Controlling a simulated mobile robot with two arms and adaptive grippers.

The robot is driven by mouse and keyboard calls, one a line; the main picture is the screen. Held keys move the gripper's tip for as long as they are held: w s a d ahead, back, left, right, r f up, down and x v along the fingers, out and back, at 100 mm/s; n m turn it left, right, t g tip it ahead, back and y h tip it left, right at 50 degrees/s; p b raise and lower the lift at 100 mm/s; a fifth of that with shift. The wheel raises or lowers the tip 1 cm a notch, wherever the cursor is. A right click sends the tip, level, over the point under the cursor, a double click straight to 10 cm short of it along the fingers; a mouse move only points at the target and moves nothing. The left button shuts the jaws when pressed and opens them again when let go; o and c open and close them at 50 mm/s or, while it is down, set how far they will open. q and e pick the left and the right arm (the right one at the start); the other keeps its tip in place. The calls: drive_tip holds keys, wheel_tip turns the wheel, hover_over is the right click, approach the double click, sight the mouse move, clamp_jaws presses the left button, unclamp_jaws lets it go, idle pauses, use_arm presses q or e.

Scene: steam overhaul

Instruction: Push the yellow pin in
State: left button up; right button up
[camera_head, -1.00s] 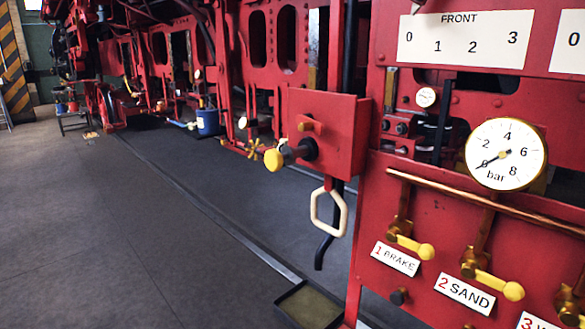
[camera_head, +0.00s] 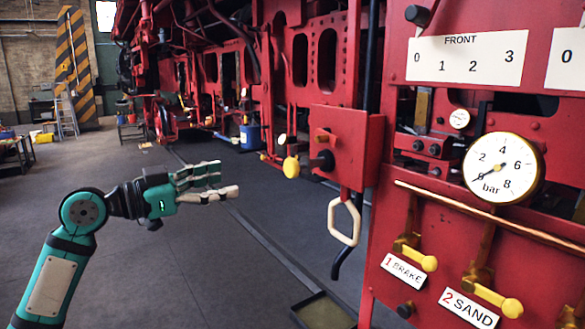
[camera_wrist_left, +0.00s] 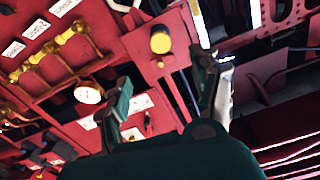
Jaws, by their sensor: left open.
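The yellow pin (camera_head: 291,167) is a round yellow knob on a black shaft. It sticks out to the left from the red box on the red engine panel. It also shows in the left wrist view (camera_wrist_left: 160,41), facing me, at the upper middle between my fingers. My left gripper (camera_head: 227,180) is open and empty. It is to the left of the pin and slightly lower in the head view, with a gap to it. The left fingers also show in the left wrist view (camera_wrist_left: 164,72). My right gripper is not in view.
A white handle loop (camera_head: 344,221) hangs below the red box. A bar gauge (camera_head: 503,167) and yellow-handled levers (camera_head: 418,257) sit on the panel at right. A tray (camera_head: 323,312) lies on the floor below. The dark floor at left is clear.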

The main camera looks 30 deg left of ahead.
sight(288, 168)
use_arm(q)
drive_tip(key=p+x, duration=0.7)
drive_tip(key=x, duration=0.8)
drive_tip(key=shift+w+a+r+p, duration=0.1)
drive_tip(key=shift+r+p, duration=0.05)
drive_tip(key=shift+p, duration=0.25)
drive_tip(key=shift+w+d+f, duration=0.2)
drive_tip(key=shift+w+d, duration=0.05)
drive_tip(key=shift+w, duration=0.25)
clamp_jaws()
